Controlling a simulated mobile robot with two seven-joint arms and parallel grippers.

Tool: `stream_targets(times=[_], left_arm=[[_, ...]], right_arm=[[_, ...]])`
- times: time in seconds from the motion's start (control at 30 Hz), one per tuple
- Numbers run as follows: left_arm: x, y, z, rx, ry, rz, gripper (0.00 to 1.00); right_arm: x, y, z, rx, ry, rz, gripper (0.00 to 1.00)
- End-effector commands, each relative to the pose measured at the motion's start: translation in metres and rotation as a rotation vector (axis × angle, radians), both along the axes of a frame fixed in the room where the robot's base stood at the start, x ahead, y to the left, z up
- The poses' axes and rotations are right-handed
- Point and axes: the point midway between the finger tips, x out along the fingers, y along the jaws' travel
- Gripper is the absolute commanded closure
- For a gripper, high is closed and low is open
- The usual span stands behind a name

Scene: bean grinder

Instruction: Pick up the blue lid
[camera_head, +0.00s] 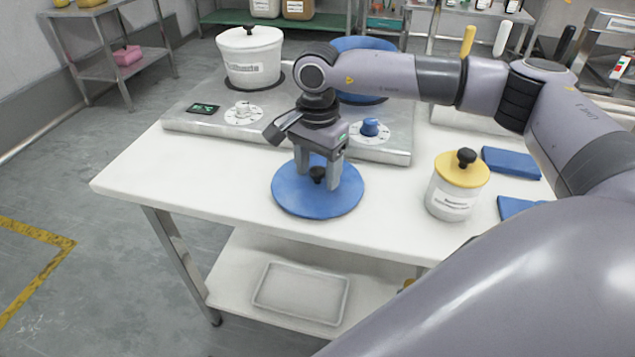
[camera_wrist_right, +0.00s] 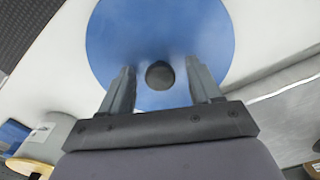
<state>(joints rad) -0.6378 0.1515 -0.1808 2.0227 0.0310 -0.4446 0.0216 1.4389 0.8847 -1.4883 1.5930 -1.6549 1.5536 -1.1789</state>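The blue lid (camera_head: 290,197) is a flat round disc with a small black knob (camera_head: 317,175), lying on the white table. It also shows in the right wrist view (camera_wrist_right: 160,30), with the knob (camera_wrist_right: 159,75) at its middle. My right gripper (camera_head: 318,182) points down over the lid, with its fingers on either side of the knob. The fingers stand apart, with a gap visible between them and the knob in the right wrist view (camera_wrist_right: 160,85). My left gripper is not in view.
The metal cooker (camera_head: 290,138) stands behind the lid, with a white pot (camera_head: 250,60) on its left and a blue pot (camera_head: 365,45) partly hidden behind my arm. A white jar with a yellow lid (camera_head: 455,190) and blue pads (camera_head: 510,162) are at the right.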

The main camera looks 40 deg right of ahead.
Motion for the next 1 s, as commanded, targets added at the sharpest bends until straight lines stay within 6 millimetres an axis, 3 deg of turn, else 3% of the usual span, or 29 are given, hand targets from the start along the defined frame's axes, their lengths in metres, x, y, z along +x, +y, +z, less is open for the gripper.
stream_targets(times=[0.03, 0.17, 0.2, 0.5, 0.67, 0.87, 1.0], left_arm=[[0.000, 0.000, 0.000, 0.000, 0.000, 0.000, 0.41], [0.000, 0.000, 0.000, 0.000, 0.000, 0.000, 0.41], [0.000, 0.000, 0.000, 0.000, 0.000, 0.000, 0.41], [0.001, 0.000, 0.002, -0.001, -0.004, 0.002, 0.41], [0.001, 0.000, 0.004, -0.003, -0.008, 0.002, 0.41], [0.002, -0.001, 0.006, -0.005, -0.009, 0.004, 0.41], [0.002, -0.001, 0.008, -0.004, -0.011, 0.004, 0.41]], right_arm=[[0.000, 0.000, 0.000, 0.000, 0.000, 0.000, 0.50], [0.000, 0.000, 0.000, 0.000, 0.000, 0.000, 0.92], [0.000, 0.000, 0.000, 0.000, 0.000, 0.000, 0.98], [0.000, 0.000, 0.002, 0.002, -0.002, 0.000, 0.98], [0.001, 0.000, 0.013, 0.002, -0.003, 0.000, 0.98], [0.001, 0.001, 0.049, 0.002, -0.005, 0.000, 0.98], [0.001, 0.001, 0.090, 0.002, -0.008, 0.000, 0.98]])
